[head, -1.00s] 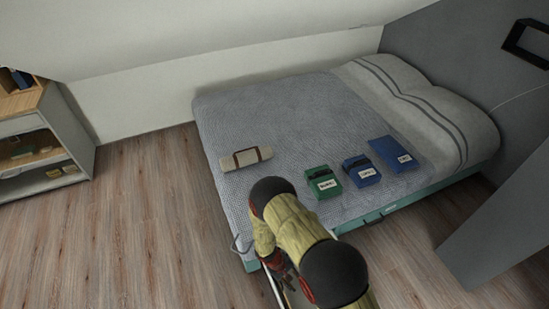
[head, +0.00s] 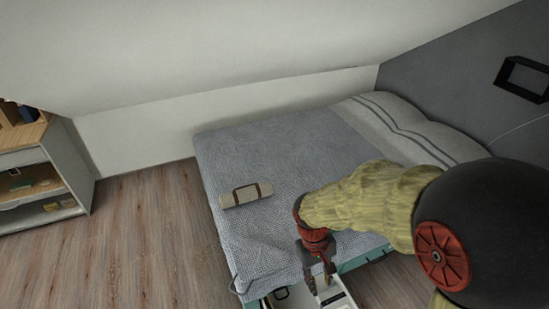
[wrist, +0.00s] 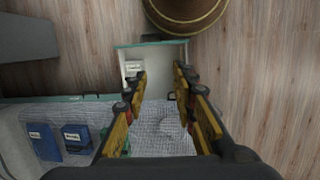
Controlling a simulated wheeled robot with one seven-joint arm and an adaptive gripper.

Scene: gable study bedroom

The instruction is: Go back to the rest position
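My gripper (head: 318,280) points down over the near edge of the bed (head: 265,235), above an open drawer (head: 338,300). In the wrist view my gripper (wrist: 160,76) has its two fingers well apart with nothing between them. The drawer (wrist: 168,56) shows beyond the fingertips, pulled out from the bed's green base, with a small white label inside at its left. My arm crosses the right of the head view and hides the blue and green boxes on the bed there.
A rolled beige bundle (head: 246,194) lies on the bed. Two blue boxes (wrist: 42,141) (wrist: 77,139) and a partly hidden green box (wrist: 118,138) show in the wrist view. A round brown object (wrist: 185,14) stands beyond the drawer. A shelf (head: 45,175) stands left, with clear floor between.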

